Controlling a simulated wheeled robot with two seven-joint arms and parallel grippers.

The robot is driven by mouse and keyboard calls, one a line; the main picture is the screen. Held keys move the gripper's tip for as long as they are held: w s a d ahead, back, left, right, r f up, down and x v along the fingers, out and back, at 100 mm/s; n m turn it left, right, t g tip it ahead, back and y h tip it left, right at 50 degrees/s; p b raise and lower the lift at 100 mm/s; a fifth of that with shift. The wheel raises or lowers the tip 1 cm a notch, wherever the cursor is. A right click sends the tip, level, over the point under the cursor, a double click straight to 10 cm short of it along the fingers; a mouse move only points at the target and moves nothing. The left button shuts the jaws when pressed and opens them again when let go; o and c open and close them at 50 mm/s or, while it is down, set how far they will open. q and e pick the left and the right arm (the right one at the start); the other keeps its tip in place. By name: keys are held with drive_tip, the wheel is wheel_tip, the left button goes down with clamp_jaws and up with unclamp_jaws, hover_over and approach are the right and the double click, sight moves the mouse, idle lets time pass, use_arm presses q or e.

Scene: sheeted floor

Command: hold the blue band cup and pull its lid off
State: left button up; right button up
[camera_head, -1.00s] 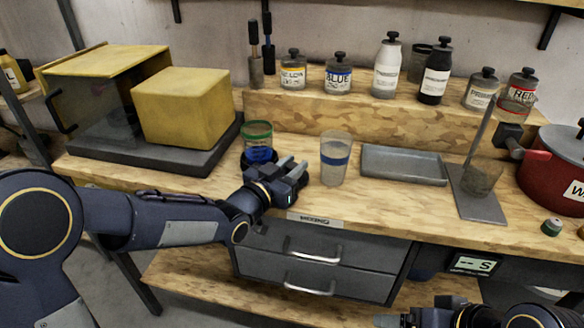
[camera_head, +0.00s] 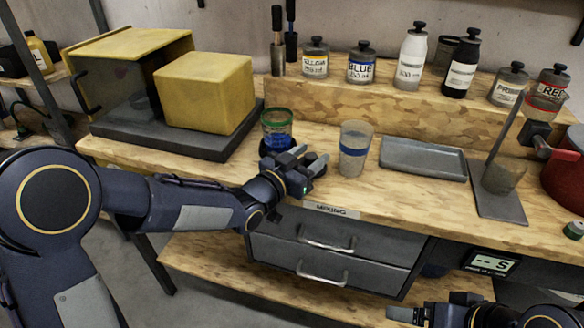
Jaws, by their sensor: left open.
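The blue band cup (camera_head: 355,150) is a clear, tall cup with a blue band around its middle. It stands upright on the wooden bench in the head view. I cannot make out a separate lid on its top. My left gripper (camera_head: 311,161) is open and empty, just left of the cup and low over the bench's front part, its fingers pointing toward the cup's side. A gap shows between the fingertips and the cup. My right gripper (camera_head: 400,314) is partly in view at the bottom edge, far from the cup; its jaw opening cannot be made out.
A green-rimmed cup (camera_head: 277,126) with blue in it stands close behind my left gripper. A grey tray (camera_head: 423,159) lies right of the blue band cup, then a stand (camera_head: 498,203). Labelled bottles line the raised shelf (camera_head: 400,105). A yellow block (camera_head: 205,95) stands left.

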use_arm(q)
drive_tip(key=s+a+f+n+g+y, duration=0.1)
drive_tip(key=s+a+f+n+y, duration=0.2)
drive_tip(key=s+a, duration=0.65)
drive_tip(key=s+a+f+n+g+y, duration=0.1)
drive_tip(key=s+a+n+g+y, duration=0.15)
drive_tip(key=s+a+y, duration=0.65)
drive_tip(key=s+a+f+n+g+h, duration=0.2)
drive_tip(key=s, duration=0.5)
drive_tip(key=s+a+f+n+g+h, duration=0.2)
drive_tip(key=s+a+g, duration=0.1)
drive_tip(key=s, duration=0.4)
wheel_tip(320, 180, up, 13)
drive_tip(key=p, duration=1.2)
drive_tip(key=shift+d+f, duration=0.2)
